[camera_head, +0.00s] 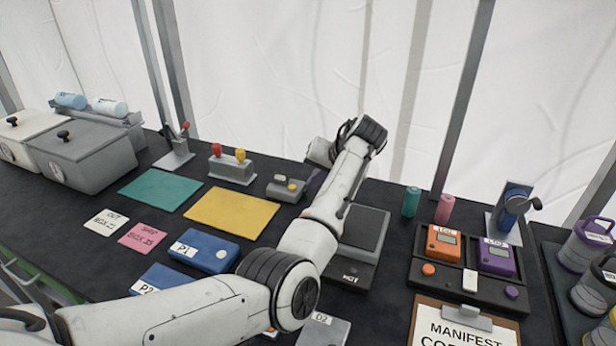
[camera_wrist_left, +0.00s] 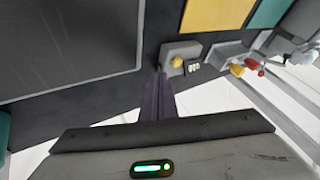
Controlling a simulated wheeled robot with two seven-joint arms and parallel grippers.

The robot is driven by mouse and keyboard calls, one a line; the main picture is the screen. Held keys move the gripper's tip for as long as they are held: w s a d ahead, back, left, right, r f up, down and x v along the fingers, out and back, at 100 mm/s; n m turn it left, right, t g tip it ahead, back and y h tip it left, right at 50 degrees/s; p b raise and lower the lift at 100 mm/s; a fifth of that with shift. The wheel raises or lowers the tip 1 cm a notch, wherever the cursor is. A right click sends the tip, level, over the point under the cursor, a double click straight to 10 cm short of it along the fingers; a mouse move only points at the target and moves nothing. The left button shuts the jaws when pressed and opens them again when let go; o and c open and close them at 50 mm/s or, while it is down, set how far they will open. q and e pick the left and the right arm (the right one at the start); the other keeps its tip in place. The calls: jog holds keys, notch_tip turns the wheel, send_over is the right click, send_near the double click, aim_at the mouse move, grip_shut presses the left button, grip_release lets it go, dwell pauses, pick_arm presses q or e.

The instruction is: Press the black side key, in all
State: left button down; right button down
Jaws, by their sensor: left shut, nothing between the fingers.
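A small grey box with a yellow button (camera_head: 285,190) sits on the dark table behind the yellow mat. It also shows in the left wrist view (camera_wrist_left: 170,50), with a small counter with white digits (camera_wrist_left: 194,67) beside the button. I cannot make out a black side key on it; the fingers may hide it. My left gripper (camera_head: 313,184) is shut and empty, its purple-grey fingers pointing down at the right side of the box. In the left wrist view the fingertips (camera_wrist_left: 160,77) are close beside the box; I cannot tell whether they touch. My right gripper is out of view.
A dark flat-topped device (camera_head: 365,228) stands right of the fingers, partly behind my left arm. A grey block with red and yellow knobs (camera_head: 232,170) stands left of the box. The yellow mat (camera_head: 232,213) lies in front. A tray with orange and purple units (camera_head: 470,290) is at right.

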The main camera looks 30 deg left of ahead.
pick_arm(q)
jog(key=v, duration=0.5)
jog(key=shift+w+d+f+b, duration=0.1)
jog(key=shift+d+f+b, duration=0.05)
jog(key=shift+d+b, duration=0.2)
dwell(0.4)
